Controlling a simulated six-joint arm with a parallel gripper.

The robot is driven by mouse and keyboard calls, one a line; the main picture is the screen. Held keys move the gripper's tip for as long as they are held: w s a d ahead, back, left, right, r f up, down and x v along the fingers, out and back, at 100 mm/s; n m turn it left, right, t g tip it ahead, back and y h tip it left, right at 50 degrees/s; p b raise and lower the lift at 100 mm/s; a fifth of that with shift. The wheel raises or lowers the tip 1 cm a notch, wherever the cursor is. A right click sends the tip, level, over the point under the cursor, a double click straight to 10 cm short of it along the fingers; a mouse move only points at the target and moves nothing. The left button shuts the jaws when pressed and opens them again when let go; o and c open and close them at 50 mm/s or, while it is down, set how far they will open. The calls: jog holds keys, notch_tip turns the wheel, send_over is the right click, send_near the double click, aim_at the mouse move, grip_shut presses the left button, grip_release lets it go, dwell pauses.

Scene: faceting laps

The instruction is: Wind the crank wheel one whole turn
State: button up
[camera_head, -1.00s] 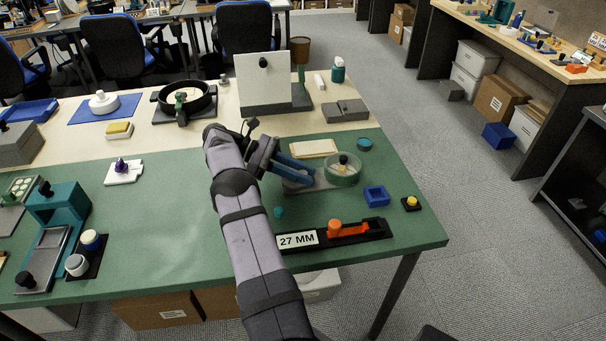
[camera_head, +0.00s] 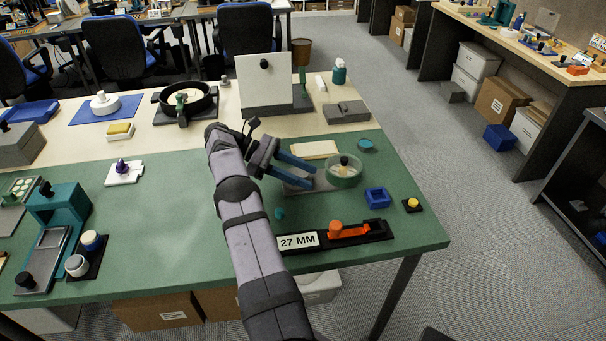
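The crank wheel appears to be the pale green round wheel (camera_head: 334,181) on a grey base (camera_head: 296,187) at the right of the green mat. A small dark-topped knob (camera_head: 344,161) stands up from it, towards its far side as seen here. My gripper (camera_head: 314,178) has two blue fingers, spread apart and pointing right. The fingertips are just left of the wheel with nothing between them. I cannot tell whether they touch the wheel or hang above its base.
A cream block (camera_head: 314,149) lies behind the wheel, with a teal disc (camera_head: 366,145) to the right. A blue square holder (camera_head: 377,197) and a black slide gauge with an orange slider (camera_head: 335,230) are in front. A white upright panel (camera_head: 263,85) stands behind.

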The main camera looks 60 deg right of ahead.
aim_at(303, 174)
notch_tip(303, 174, up, 8)
jog(key=shift+r+p, duration=0.15)
jog(key=shift+p, duration=0.8)
jog(key=shift+r+p, duration=0.85)
jog(key=shift+p, duration=0.1)
